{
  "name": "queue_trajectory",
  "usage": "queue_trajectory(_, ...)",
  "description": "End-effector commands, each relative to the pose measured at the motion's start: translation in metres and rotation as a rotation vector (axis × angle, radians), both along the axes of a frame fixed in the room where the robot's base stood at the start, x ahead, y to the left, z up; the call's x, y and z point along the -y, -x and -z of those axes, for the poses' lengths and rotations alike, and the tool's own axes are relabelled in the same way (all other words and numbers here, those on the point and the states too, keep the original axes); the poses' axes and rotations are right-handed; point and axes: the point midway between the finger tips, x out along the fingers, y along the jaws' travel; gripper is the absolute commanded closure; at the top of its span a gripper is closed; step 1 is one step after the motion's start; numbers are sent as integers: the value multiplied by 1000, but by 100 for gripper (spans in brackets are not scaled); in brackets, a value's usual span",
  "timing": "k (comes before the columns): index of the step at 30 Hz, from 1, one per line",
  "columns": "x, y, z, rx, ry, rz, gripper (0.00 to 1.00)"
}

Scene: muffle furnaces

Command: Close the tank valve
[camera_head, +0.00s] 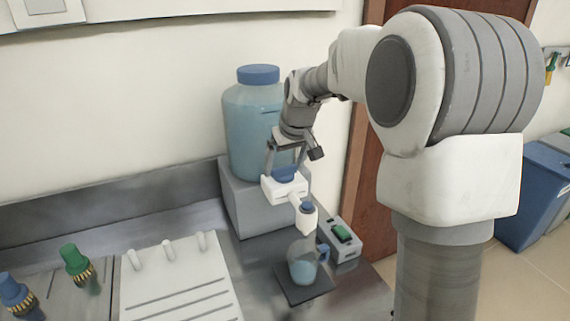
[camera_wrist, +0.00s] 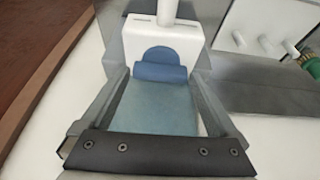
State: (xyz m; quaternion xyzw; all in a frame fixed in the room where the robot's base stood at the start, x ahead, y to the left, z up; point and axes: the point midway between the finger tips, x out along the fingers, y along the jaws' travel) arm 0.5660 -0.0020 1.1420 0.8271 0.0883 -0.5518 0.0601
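The tank (camera_head: 252,125) is a translucent blue container with a blue lid. Its white tap (camera_head: 284,190) points toward the viewer and carries a blue valve handle (camera_head: 284,174) on top. In the wrist view the valve handle (camera_wrist: 160,72) shows against the white tap body (camera_wrist: 160,40). My gripper (camera_head: 286,168) is above the tap, its fingers apart on either side of the handle. In the wrist view my gripper (camera_wrist: 165,75) shows gaps between both fingers and the handle. A clear beaker (camera_head: 303,270) with bluish liquid stands below the spout. I cannot tell whether liquid flows.
The tank stands on a grey block (camera_head: 262,210). A dark pad (camera_head: 300,292) lies under the beaker, with a small box with a green switch (camera_head: 343,238) beside it. A white panel with pegs (camera_head: 170,285) and green (camera_head: 72,260) and blue (camera_head: 14,290) fittings are at left.

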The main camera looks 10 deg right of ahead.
Motion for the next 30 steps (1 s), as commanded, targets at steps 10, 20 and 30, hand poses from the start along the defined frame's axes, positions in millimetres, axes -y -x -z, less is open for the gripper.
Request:
queue_trajectory(10,0,2,-5,1,-1,2,0)
queue_trajectory(20,6,26,-67,5,0,3,0)
queue_trajectory(30,12,55,-137,3,0,2,0)
